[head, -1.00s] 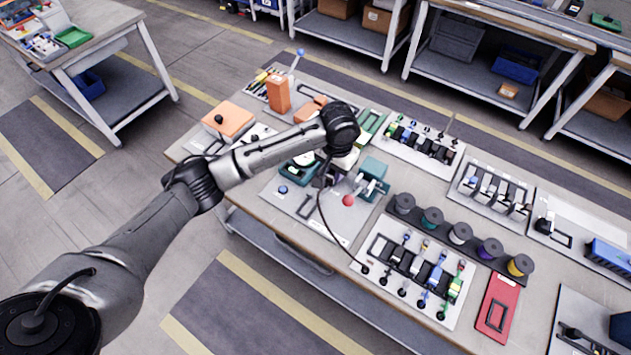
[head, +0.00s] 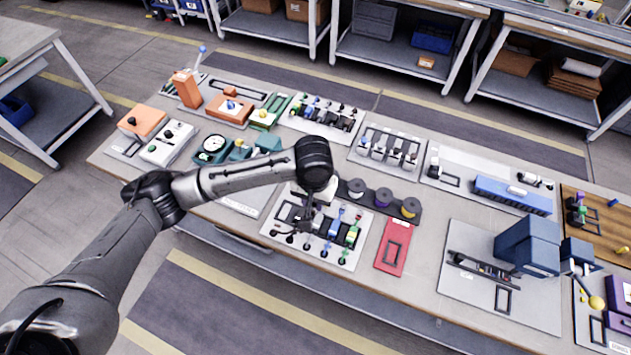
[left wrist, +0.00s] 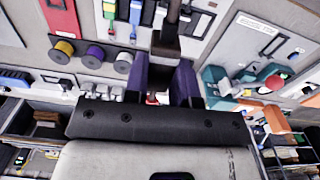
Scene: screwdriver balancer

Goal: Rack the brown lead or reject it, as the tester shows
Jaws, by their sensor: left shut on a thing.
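My left gripper (head: 306,212) is over the left part of the white lead rack board (head: 267,231) in the head view. In the left wrist view its fingers (left wrist: 164,88) are shut on a dark brown piece, the brown lead (left wrist: 166,44), which points away toward the board. Green and blue leads (head: 351,236) sit in the rack to the right of the gripper. The arm and gripper hide part of the rack and the lead's end in the head view. The teal tester (left wrist: 216,80) with a red ball shows in the left wrist view; its reading cannot be made out. My right gripper is out of view.
A red tray plate (head: 394,246) with a dark frame lies right of the rack. Purple and yellow spools (head: 383,197) stand behind it. A blue box (head: 528,244) stands farther right. The bench front edge is close below the rack.

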